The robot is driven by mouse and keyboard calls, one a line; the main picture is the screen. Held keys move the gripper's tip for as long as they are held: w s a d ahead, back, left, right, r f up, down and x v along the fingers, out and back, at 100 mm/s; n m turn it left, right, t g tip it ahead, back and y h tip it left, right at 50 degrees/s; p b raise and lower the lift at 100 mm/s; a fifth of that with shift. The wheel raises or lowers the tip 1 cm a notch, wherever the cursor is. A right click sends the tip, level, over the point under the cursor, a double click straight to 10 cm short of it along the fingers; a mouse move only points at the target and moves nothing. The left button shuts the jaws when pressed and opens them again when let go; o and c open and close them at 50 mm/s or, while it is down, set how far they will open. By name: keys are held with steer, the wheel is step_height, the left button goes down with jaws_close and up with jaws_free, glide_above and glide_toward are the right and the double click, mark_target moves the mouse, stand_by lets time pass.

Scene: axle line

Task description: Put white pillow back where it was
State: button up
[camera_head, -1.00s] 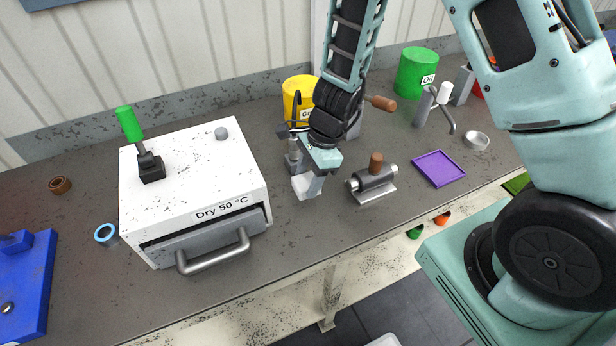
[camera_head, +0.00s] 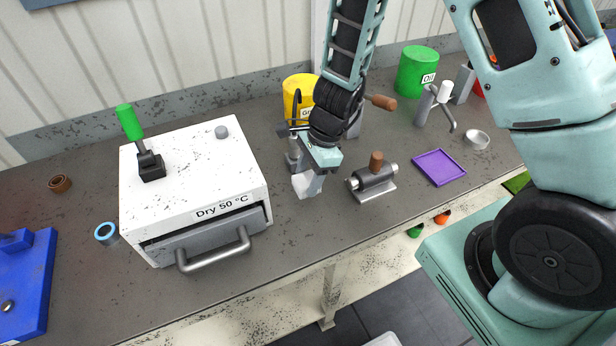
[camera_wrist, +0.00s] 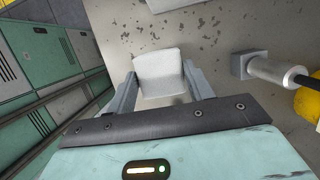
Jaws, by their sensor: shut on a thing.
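The white pillow (camera_wrist: 158,75) is a small pale block between my gripper's two fingers in the wrist view. In the head view the white pillow (camera_head: 303,187) shows just below my gripper (camera_head: 309,180), close to the bench top. My gripper (camera_wrist: 160,85) is shut on it, with one finger on each side. My wrist hides part of the pillow in the head view. I cannot tell whether its underside touches the bench.
A grey post tool (camera_head: 293,155) stands close behind my gripper. A clamp with a brown knob (camera_head: 373,180) is just right, and a purple tray (camera_head: 438,168) lies beyond it. The white dryer box (camera_head: 190,180) is left. Bare bench lies in front.

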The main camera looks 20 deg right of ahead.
steer(key=shift+w+f+b, duration=0.1)
steer(key=shift+f+b, duration=0.2)
steer(key=shift+b, duration=0.85)
steer(key=shift+a+b, duration=0.1)
steer(key=shift+b, duration=0.6)
steer(key=shift+r+b, duration=0.15)
steer(key=shift+b, duration=0.55)
step_height(320, 180, down, 10)
steer(key=shift+r+b, duration=0.25)
steer(key=shift+b, duration=0.8)
steer(key=shift+f, duration=0.2)
steer(key=o, duration=0.9)
steer(key=shift+o, duration=0.2)
steer(key=shift+r, duration=0.1)
